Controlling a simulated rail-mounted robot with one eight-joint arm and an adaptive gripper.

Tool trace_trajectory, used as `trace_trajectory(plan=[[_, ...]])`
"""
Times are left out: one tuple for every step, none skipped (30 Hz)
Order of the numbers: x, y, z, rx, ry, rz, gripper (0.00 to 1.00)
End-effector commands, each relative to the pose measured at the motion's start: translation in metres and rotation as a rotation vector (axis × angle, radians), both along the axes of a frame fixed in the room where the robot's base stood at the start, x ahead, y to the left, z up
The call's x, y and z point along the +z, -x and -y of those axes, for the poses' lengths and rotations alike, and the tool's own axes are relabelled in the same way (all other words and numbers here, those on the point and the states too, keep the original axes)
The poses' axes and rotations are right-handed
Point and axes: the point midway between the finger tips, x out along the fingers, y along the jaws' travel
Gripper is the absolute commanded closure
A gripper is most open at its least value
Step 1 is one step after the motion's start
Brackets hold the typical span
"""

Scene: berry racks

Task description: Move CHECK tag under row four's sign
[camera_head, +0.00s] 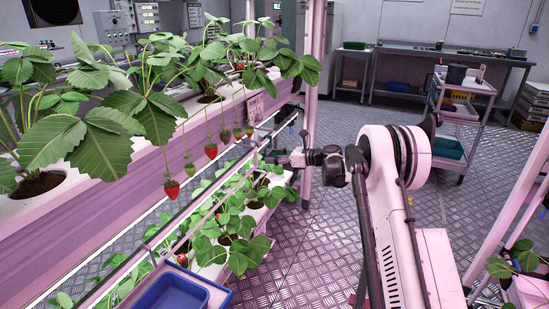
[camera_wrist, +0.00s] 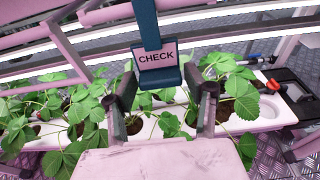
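The CHECK tag (camera_wrist: 157,56) is a pink card with black letters in a dark blue holder, hanging from a blue strap in the wrist view. My gripper (camera_wrist: 166,88) is open, with one dark finger on each side of the tag's lower part. The left finger is close to the holder and the right finger is clearly apart from it. In the head view my gripper (camera_head: 272,156) is beside the rack rail, small and partly lost among leaves. A small pale marked card (camera_head: 255,107) hangs on the upper rack there; I cannot read it. No sign reading row four is legible.
Strawberry plants fill the upper white trough (camera_head: 110,190) and the lower trough (camera_wrist: 50,140). Ripe berries (camera_head: 172,190) hang over the upper edge. A blue bin (camera_head: 170,292) is at the bottom.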

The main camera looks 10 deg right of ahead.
Motion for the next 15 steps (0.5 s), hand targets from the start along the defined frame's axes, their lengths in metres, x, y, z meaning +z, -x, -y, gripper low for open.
trace_trajectory(plan=[[0.0, 0.0001, 0.0001, 0.0, 0.0, 0.0, 0.6], [0.0, 0.0001, 0.0001, 0.0, 0.0, 0.0, 0.64], [-0.0001, 0.0001, 0.0001, 0.0, 0.0, 0.0, 0.69], [-0.0001, 0.0001, 0.0001, 0.0, 0.0, 0.0, 0.73], [-0.0001, 0.0001, 0.0001, 0.0, 0.0, 0.0, 0.77], [-0.0001, 0.0001, 0.0001, 0.0, 0.0, 0.0, 0.82], [0.0, 0.0001, 0.0002, 0.0, 0.0, 0.0, 0.82], [0.0001, 0.0001, 0.0001, 0.0, 0.0, 0.0, 0.82], [0.0003, 0.0001, 0.0001, 0.0, 0.0, 0.0, 0.82], [0.0005, 0.0001, 0.0002, 0.0, 0.0, 0.0, 0.82], [0.0009, 0.0001, 0.0002, 0.0, 0.0, 0.0, 0.82], [0.0016, 0.0001, 0.0002, 0.0, 0.0, 0.0, 0.82], [0.0021, 0.0001, 0.0002, 0.0, 0.0, 0.0, 0.82], [0.0028, 0.0001, 0.0001, 0.0, 0.0, 0.0, 0.82], [0.0037, 0.0, 0.0002, 0.0, 0.0, 0.0, 0.82]])
